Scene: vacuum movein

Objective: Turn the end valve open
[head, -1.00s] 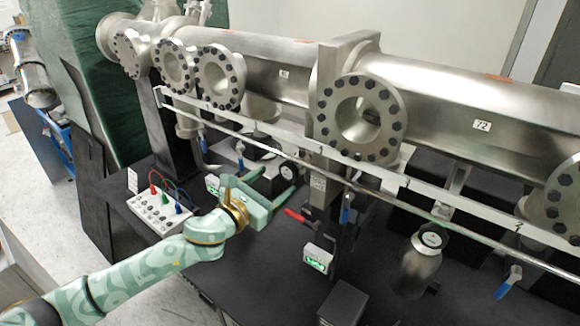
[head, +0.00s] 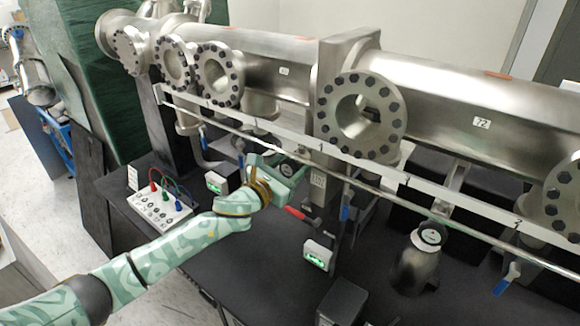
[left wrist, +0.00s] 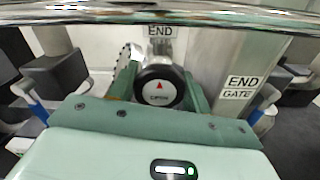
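The end valve's round dark knob shows in the left wrist view (left wrist: 158,88), with a white face, a red triangle pointing up and small lettering that seems to read OPEN. An END label (left wrist: 160,31) is above it. In the head view the knob (head: 287,170) is partly hidden by my left gripper (head: 282,168). My left gripper is open, with one green finger on either side of the knob. I cannot tell whether the fingers touch it. My right gripper is out of view.
A steel post with an END GATE label (left wrist: 240,88) stands right of the knob. A long rail (head: 330,172) runs above the gripper. A red-handled lever (head: 296,212) and a green-lit box (head: 317,255) are nearby. A white panel with coloured plugs (head: 160,210) stands left.

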